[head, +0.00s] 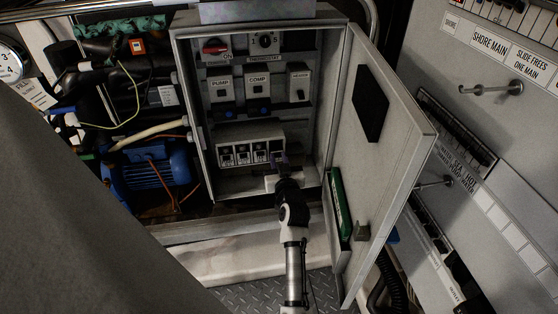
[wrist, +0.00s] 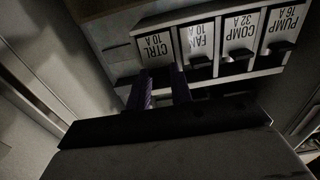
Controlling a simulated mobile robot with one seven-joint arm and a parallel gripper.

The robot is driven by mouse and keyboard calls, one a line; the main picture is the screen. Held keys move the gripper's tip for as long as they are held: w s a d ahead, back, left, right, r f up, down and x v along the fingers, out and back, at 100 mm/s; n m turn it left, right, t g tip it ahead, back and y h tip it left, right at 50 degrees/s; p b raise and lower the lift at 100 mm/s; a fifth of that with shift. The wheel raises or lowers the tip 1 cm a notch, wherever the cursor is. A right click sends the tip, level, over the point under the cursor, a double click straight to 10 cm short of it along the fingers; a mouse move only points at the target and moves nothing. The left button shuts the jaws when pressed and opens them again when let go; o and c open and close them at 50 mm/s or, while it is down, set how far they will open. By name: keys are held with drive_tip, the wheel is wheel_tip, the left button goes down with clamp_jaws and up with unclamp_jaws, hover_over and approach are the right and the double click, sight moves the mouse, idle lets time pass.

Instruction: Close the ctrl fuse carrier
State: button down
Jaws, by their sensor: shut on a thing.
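The row of fuse carriers (head: 240,153) sits low inside the open grey cabinet. In the wrist view, upside down, the labels read CTRL, FAN, COMP and PUMP from left to right. The ctrl fuse carrier (wrist: 156,46) is at the left end there, and at the right end of the row in the head view, largely behind my gripper. My gripper (head: 279,162) reaches in from the front. Its purple fingers (wrist: 164,88) are at the ctrl carrier's lower part, shut on it. The held part is hidden, and how far the carrier is swung out cannot be told.
The fan carrier (wrist: 199,45) is close beside my fingers. The cabinet door (head: 385,140) stands open on the right. Pump (head: 221,89), comp (head: 258,86) and a third switch unit sit above the fuse row. A blue motor (head: 150,175) is outside to the left.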

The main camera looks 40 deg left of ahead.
drive_tip(key=p, duration=0.2)
drive_tip(key=r+h+p, duration=0.1)
drive_tip(key=p, duration=0.1)
drive_tip(key=shift+w+a+r+g+p, duration=0.2)
drive_tip(key=shift+g+p, duration=0.1)
drive_tip(key=shift+p, duration=0.1)
drive_tip(key=shift+w+a+r+g+h+p, duration=0.15)
drive_tip(key=shift+g+h+p, duration=0.2)
drive_tip(key=shift+p, duration=0.9)
drive_tip(key=shift+w+a+g+h+p, duration=0.15)
drive_tip(key=shift+g+h+p, duration=0.2)
drive_tip(key=shift+p, duration=0.6)
drive_tip(key=shift+f, duration=0.2)
drive_tip(key=c, duration=1.2)
unclamp_jaws()
drive_tip(key=shift+c, duration=0.2)
